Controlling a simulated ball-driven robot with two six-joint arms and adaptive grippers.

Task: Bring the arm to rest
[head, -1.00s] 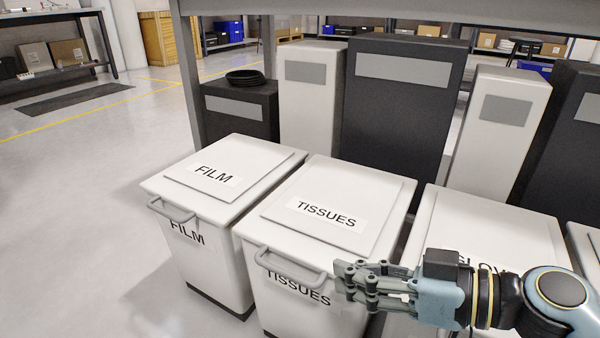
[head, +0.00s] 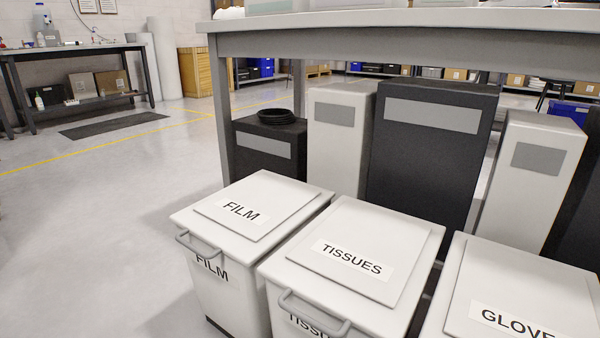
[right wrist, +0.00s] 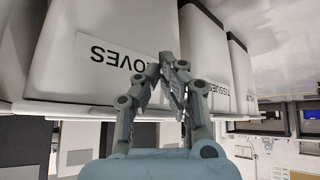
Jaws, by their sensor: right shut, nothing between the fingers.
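My right gripper (right wrist: 172,68) shows in the right wrist view, its fingers together and nothing between them. In that upside-down view the bin labelled GLOVES (right wrist: 75,75) stands behind the fingers, and the TISSUES bin (right wrist: 203,50) is to its right. Whether the fingers touch a bin cannot be told. In the head view neither arm nor gripper shows. There the lidded white bins stand in a row: FILM (head: 255,192), TISSUES (head: 370,235) and GLOVES, all with lids closed.
A long grey table (head: 420,42) runs above the back of the bins. The floor (head: 110,220) at the left is clear.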

